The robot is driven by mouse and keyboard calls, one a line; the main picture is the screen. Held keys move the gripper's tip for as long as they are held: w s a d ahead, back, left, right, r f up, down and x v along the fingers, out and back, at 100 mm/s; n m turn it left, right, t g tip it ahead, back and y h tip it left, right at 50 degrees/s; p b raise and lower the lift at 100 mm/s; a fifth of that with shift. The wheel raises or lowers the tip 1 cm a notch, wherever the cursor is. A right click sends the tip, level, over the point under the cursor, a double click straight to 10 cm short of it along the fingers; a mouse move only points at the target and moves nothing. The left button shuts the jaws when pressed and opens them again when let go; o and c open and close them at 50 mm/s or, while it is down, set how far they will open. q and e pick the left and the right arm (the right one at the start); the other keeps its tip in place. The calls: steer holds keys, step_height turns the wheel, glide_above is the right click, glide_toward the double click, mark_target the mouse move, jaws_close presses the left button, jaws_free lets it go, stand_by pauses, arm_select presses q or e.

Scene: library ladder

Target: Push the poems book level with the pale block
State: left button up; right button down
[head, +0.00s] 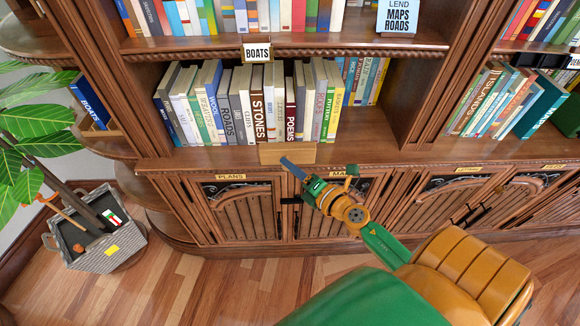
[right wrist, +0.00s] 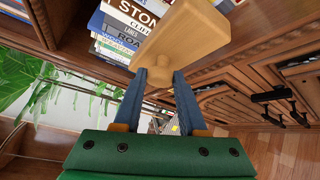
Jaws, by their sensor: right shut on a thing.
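The poems book (head: 290,118) is a dark maroon book with white spine letters, upright in the row on the middle shelf. I cannot tell how far its spine stands out from its neighbours. The pale block (head: 287,154) is a light wooden bar at the shelf's front edge, just below and in front of the poems book; it also shows in the right wrist view (right wrist: 185,38). My right gripper (head: 287,163) is shut on the block's knob, with its blue fingers on both sides of it in the right wrist view (right wrist: 159,77). My left gripper is not in view.
Several books stand on both sides, including the brown stones book (head: 257,110). The shelf (head: 365,130) has bare room to the right. Cabinet doors (head: 238,210) lie below, and a basket (head: 105,235) stands at the left.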

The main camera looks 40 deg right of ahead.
mark_target(303, 155)
steer(key=w+d, duration=0.3)
steer(key=w, duration=0.1)
steer(key=shift+d+f+b, duration=0.1)
steer(key=shift+d+b, duration=0.2)
steer(key=shift+d, duration=0.05)
steer(key=shift+w+d, duration=0.4)
steer(key=shift+w, duration=0.05)
arm_select(q)
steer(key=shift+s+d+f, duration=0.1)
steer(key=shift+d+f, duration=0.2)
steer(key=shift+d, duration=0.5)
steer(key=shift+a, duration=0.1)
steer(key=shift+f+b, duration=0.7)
steer(key=shift+b, duration=0.05)
arm_select(e)
steer(key=shift+w+d, duration=0.45)
steer(key=shift+w, duration=0.35)
steer(key=shift+w+d, duration=0.45)
steer(key=shift+w, duration=0.35)
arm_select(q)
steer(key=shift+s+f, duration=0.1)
arm_select(e)
steer(key=shift+w+d+r, duration=0.1)
steer(key=shift+r, duration=0.1)
